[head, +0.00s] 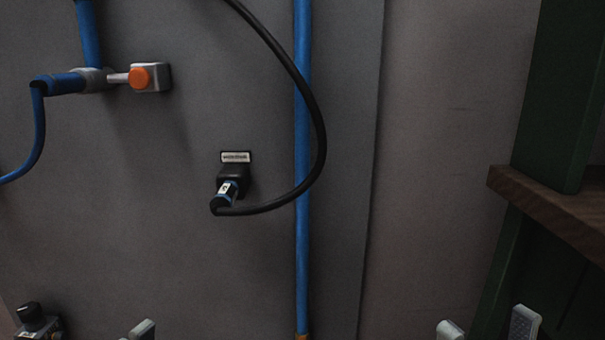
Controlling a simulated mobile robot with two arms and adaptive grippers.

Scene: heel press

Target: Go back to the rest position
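At the bottom edge of the head view, two pale fingertips of my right gripper (486,327) stand well apart with nothing seen between them. A single pale fingertip of my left gripper (141,330) shows at the bottom left; the rest of it is below the frame. Both grippers are low, apart from the fittings on the grey panel (230,270).
A black plug (231,186) with a curved black cable (318,120) sits on the panel beside a vertical blue pipe (302,240). An orange-knobbed valve (141,77) is upper left. A black-knobbed device (31,318) is lower left. A wooden shelf (555,215) juts in at right.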

